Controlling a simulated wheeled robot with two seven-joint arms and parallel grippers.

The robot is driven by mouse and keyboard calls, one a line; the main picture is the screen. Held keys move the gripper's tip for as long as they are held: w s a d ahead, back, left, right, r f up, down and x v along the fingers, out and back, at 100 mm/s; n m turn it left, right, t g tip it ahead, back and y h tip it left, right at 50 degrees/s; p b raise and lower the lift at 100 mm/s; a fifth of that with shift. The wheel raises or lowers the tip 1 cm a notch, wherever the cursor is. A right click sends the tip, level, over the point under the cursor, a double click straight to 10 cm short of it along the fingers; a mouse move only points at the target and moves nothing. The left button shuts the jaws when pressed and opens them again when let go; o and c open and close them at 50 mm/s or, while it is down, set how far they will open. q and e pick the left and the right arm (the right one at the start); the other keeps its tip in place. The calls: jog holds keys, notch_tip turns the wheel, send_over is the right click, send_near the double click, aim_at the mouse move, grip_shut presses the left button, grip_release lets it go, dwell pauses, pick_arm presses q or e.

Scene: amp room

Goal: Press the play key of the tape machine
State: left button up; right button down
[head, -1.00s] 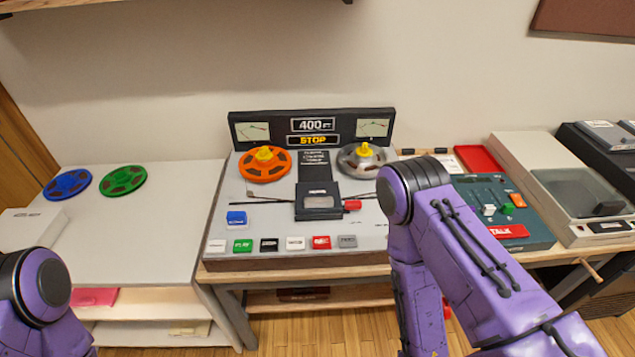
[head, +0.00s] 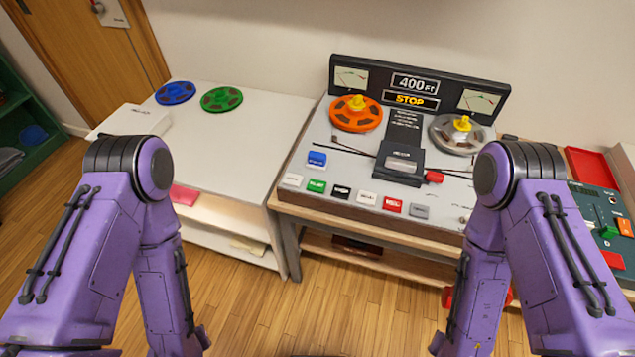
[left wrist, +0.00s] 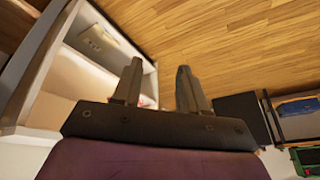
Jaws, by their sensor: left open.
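The tape machine (head: 330,147) stands on a wooden bench at the right of centre in the head view. It carries an orange reel (head: 356,114) and a grey reel (head: 457,133), and its display reads STOP. The green play key (head: 316,186) is in the front row, between a white key and a black key. My left gripper (left wrist: 158,88) is open and empty in the left wrist view, above the floor near an open shelf. In the head view both my arms show, but neither gripper's fingers do. My right gripper is out of sight.
A white side table (head: 245,125) with a blue reel (head: 175,93), a green reel (head: 222,99) and a white box (head: 133,120) stands left of the machine. A teal console (head: 601,212) is at the right. Wooden floor (head: 230,300) is clear in front.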

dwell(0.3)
pick_arm(q)
grip_shut()
jog(key=shift+r, duration=0.1)
dwell(1.5)
